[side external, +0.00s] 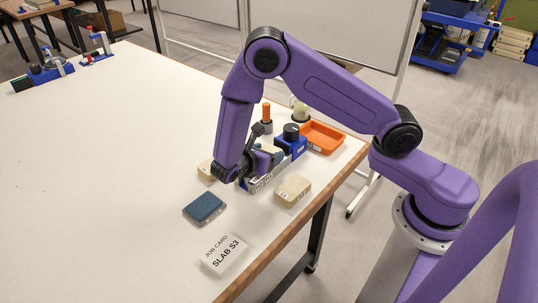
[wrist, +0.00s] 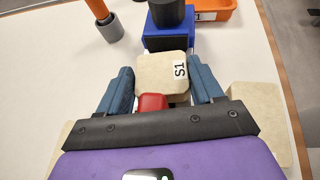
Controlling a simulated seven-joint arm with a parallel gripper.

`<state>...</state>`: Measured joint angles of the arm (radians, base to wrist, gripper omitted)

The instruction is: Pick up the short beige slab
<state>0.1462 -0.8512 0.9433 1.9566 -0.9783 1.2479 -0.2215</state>
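In the wrist view a beige slab marked S1 (wrist: 158,72) lies between the two blue fingers of my gripper (wrist: 162,78). The fingers stand apart on its left and right sides, very close to it; I make out no firm contact. A red block (wrist: 152,103) is at its near edge. In the side view my gripper (side external: 262,160) is low over the table and hides that slab. A second beige slab (side external: 293,190) lies at the right, also in the wrist view (wrist: 258,115). A third beige slab (side external: 206,169) is partly hidden at the left.
A blue fixture with a black knob (side external: 291,137) stands just beyond my gripper. An orange tray (side external: 324,137) and an orange-and-grey upright tool (side external: 266,116) are behind. A dark blue pad (side external: 204,207) and a job card reading SLAB S3 (side external: 224,252) lie in front.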

